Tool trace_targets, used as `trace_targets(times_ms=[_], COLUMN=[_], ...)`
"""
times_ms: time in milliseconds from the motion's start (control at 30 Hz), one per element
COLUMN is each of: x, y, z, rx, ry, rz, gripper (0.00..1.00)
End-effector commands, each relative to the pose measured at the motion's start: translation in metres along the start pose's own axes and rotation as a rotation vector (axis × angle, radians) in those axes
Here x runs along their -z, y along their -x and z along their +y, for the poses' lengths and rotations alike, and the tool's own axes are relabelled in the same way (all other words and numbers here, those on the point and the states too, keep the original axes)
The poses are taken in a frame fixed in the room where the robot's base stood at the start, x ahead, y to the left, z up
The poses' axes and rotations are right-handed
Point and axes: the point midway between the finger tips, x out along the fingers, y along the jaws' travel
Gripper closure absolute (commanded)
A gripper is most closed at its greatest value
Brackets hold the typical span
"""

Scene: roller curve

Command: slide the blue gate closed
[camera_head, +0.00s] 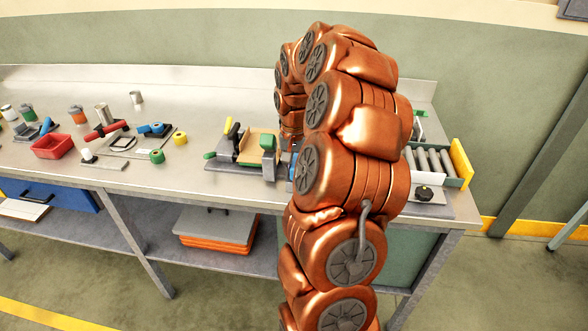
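My copper-coloured arm rises in front of the workbench (185,185) and covers the middle of the roller fixture. A small blue piece (291,174) shows at the left edge of my arm, beside the fixture. It may be part of the blue gate, but most of it is hidden and I cannot tell how far open the gate stands. Grey rollers (428,161) with a yellow end plate (461,163) show to the right of my arm. My gripper is hidden behind my arm, so its fingers and any contact do not show.
A black knob (424,192) sits at the front right. A red bin (52,146) and several small parts lie farther left.

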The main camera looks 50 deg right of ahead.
Motion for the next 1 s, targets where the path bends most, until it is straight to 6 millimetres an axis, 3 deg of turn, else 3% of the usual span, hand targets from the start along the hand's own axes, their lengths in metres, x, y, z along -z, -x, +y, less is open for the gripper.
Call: trace_targets(times_ms=[400,767,800,1000], x=[0.037,0.042,0.043,0.042], y=[-0.001,0.002,0.002,0.001], z=[-0.001,-0.001,-0.001,0.000], rx=[0.002,0.003,0.003,0.002], ry=[-0.001,0.000,0.000,0.000], rz=[0.002,0.008,0.009,0.005], gripper=[1.00,1.00,0.75,0.54])
